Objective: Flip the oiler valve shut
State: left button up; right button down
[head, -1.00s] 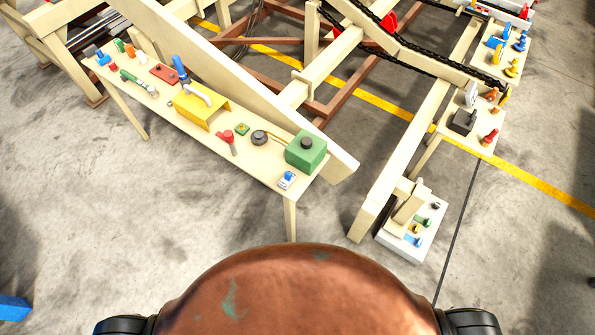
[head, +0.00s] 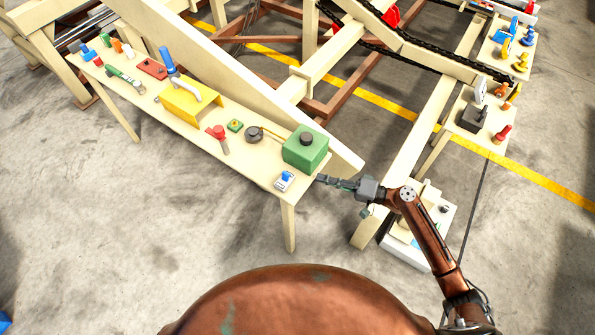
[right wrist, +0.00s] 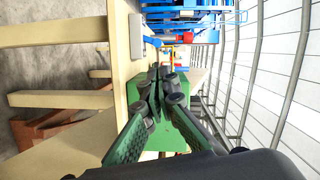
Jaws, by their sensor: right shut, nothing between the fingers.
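A green box (head: 305,150) with a black knob on top stands at the near right end of the long wooden bench. In front of it sits a small white block with a blue lever (head: 284,180); I cannot tell for sure which part is the oiler valve. My right gripper (head: 322,179) is shut and empty, just right of the bench end, pointing left toward the lever and box. In the right wrist view, the closed fingers (right wrist: 156,75) partly cover the green box (right wrist: 180,130). My left gripper is out of view.
The bench also carries a dark round fitting (head: 254,133), a red-topped lever (head: 217,135) and a yellow bracket (head: 185,107). A low white stand (head: 408,252) is beneath my right forearm. A wooden frame with chain runs behind. Floor in front is clear.

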aim_at(286, 176)
dwell(0.3)
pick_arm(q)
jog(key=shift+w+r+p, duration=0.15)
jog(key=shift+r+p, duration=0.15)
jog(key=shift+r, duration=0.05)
pick_arm(e)
jog(key=x, duration=1)
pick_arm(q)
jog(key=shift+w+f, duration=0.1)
